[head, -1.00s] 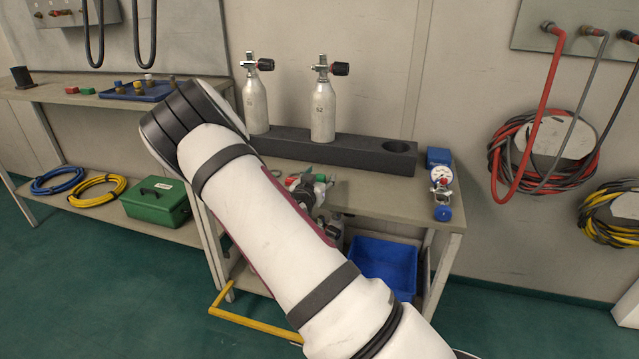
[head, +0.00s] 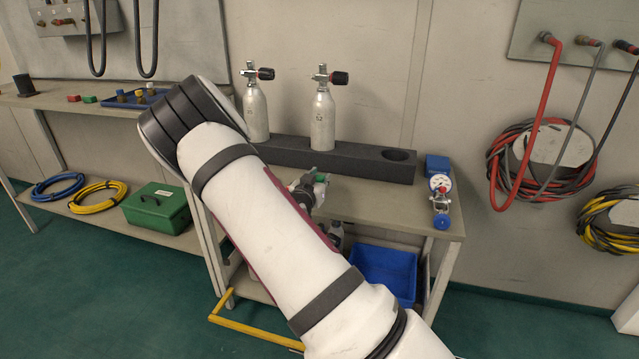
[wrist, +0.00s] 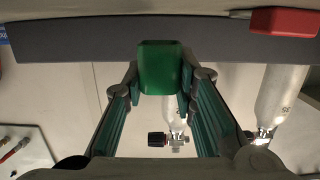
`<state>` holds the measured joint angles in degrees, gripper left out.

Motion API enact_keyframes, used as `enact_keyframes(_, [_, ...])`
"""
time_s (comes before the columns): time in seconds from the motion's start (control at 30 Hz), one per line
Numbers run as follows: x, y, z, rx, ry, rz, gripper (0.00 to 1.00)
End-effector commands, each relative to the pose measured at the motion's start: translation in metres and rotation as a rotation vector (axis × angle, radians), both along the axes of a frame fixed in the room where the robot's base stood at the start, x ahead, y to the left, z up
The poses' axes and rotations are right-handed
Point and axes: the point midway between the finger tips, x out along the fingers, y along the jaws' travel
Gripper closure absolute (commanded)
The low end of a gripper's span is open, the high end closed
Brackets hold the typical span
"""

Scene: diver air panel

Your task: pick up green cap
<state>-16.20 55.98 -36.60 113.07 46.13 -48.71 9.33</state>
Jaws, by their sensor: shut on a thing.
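The green cap (wrist: 165,67) is between the two fingers of my gripper (wrist: 163,90) in the wrist view, and the fingers are shut on it. In the head view the green cap (head: 321,178) shows as a small green spot at my gripper (head: 314,184), above the middle bench and in front of the dark cylinder rack. It appears to be clear of the bench top. My arm hides part of the gripper and bench there. A red cap (wrist: 285,22) sits apart from the gripper at the upper right of the wrist view.
The dark rack (head: 340,160) holds two silver cylinders (head: 256,110) with valves just behind the gripper. A blue bin (head: 384,272) is below. The left bench carries small red and green blocks (head: 90,99) and a blue tray.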

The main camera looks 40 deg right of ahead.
Motion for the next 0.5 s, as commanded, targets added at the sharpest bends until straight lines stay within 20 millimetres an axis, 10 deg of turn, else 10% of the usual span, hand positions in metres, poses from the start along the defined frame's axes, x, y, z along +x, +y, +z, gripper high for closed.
enact_keyframes(0.5, [-0.093,0.059,0.021,0.000,0.005,0.002,0.88])
